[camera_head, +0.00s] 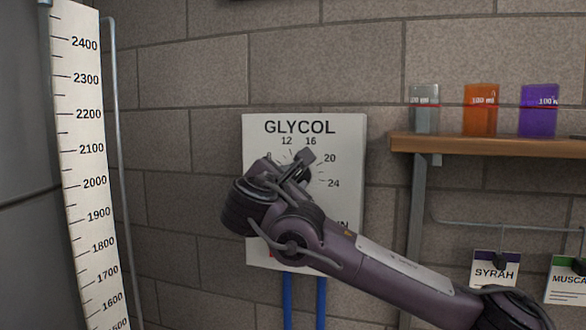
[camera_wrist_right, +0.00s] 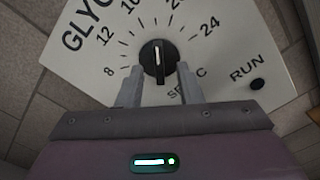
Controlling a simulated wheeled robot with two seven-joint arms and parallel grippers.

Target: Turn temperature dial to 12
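The white GLYCOL panel (camera_head: 343,215) hangs on the wall in the head view, with numbers around its dial. The black temperature dial (camera_wrist_right: 158,62) shows in the right wrist view, its white pointer line upward, towards about 20 at the frame's top edge. My right gripper (camera_wrist_right: 160,75) is open, with one finger on each side of the dial; I cannot tell whether they touch it. In the head view my right gripper (camera_head: 290,165) covers the dial and the lower left of the panel. My left gripper is not in view.
A black RUN button (camera_wrist_right: 257,84) sits right of the dial. Blue pipes (camera_head: 304,300) run below the panel. A wooden shelf (camera_head: 480,146) with coloured containers is at the right, above hanging tags. A tall scale (camera_head: 88,190) stands at the left.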

